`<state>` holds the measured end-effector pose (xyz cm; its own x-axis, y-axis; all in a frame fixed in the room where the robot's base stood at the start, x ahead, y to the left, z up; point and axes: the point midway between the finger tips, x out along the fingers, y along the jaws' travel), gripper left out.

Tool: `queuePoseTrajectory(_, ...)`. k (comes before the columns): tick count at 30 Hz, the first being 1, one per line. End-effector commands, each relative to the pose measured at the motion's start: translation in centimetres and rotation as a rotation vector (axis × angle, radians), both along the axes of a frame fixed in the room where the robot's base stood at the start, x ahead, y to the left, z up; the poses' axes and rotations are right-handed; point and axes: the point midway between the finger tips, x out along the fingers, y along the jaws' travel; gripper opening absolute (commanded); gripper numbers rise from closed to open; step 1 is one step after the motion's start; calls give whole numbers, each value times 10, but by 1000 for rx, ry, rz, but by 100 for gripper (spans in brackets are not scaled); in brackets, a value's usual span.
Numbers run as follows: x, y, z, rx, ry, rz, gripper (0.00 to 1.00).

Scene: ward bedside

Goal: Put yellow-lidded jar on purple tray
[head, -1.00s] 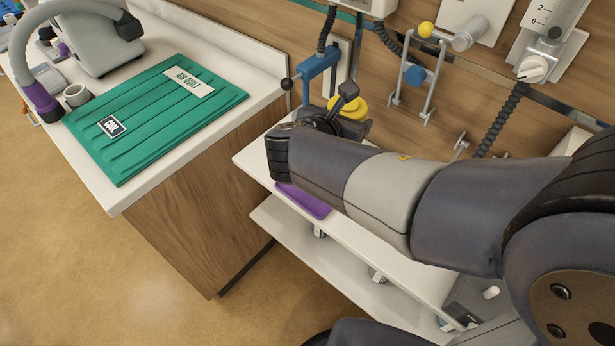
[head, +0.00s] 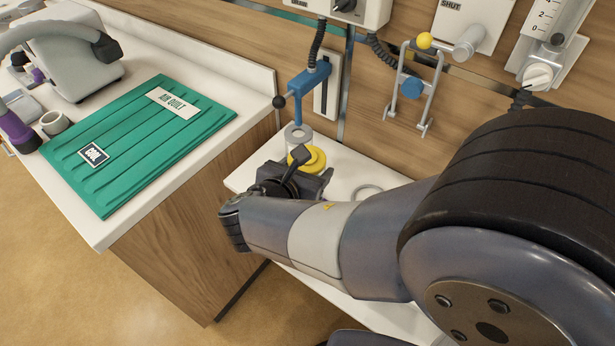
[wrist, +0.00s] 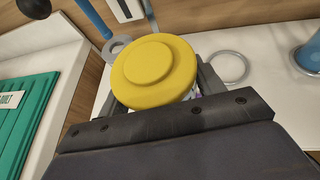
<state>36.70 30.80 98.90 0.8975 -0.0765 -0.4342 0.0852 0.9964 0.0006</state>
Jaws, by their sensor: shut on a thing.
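The yellow-lidded jar (head: 307,158) is at the end of my arm, above the white shelf. In the wrist view its yellow lid (wrist: 153,68) fills the space between the two fingers, and most of its body is hidden below the lid. My gripper (wrist: 157,92) is shut on the jar. In the head view my gripper (head: 304,178) is partly covered by my own wrist. I cannot make out the purple tray in either current view; my arm covers much of the shelf.
The white shelf (head: 245,177) has a pale ring (head: 367,190) to the jar's right. A blue clamp (head: 305,82) and a grey ring-shaped piece (head: 298,135) are behind the jar. A green quilt (head: 140,140) lies on the left counter. The wood wall (head: 390,150) closes off the back.

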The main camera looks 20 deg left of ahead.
Motion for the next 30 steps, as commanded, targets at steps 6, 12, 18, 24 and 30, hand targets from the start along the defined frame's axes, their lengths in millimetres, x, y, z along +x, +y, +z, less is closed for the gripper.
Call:
queuePoseTrajectory(6,0,0,-26,-2,0,1,29)
queuePoseTrajectory(12,0,0,-26,0,-1,1,29)
queuePoseTrajectory(18,0,0,-28,-1,1,0,68)
queuePoseTrajectory(24,0,0,-28,-1,1,0,84)
queuePoseTrajectory(30,0,0,-28,-1,1,0,86)
